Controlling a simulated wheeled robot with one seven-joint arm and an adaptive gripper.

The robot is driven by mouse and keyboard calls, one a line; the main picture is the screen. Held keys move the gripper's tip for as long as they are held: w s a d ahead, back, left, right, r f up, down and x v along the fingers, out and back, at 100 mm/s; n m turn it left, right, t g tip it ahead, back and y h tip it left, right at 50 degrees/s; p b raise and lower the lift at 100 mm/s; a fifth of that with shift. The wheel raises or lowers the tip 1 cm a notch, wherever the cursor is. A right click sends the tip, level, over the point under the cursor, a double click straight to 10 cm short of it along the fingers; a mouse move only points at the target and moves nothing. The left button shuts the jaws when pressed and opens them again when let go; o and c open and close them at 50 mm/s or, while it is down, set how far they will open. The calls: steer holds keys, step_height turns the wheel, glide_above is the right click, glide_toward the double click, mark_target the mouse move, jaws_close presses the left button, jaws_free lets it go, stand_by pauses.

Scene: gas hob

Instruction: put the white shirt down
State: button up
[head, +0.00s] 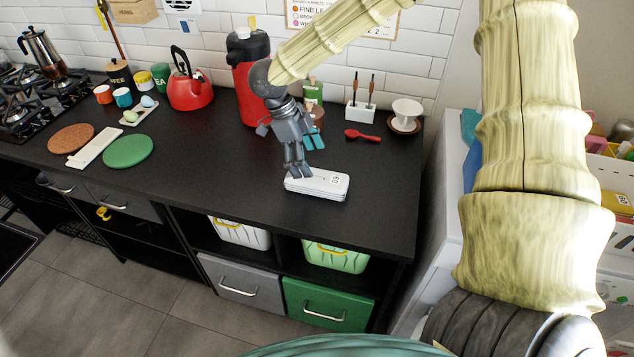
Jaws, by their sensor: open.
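The white shirt (318,184) appears as a flat, folded white bundle with dark print at its right end. It lies on the black counter near the front edge, right of the middle. My gripper (306,156) is open above the shirt's left end. One grey finger reaches down to the shirt's top left, and the other finger, with a teal pad, is raised behind it. I cannot tell whether the lower finger touches the shirt.
A red dispenser (244,78) and red kettle (188,88) stand behind to the left. The counter (215,160) left of the shirt is clear.

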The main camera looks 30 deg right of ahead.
mark_target(315, 176)
steer(key=shift+p+x, duration=0.4)
steer(key=shift+x, duration=3.2)
steer(key=shift+a, duration=0.2)
steer(key=c, duration=1.3)
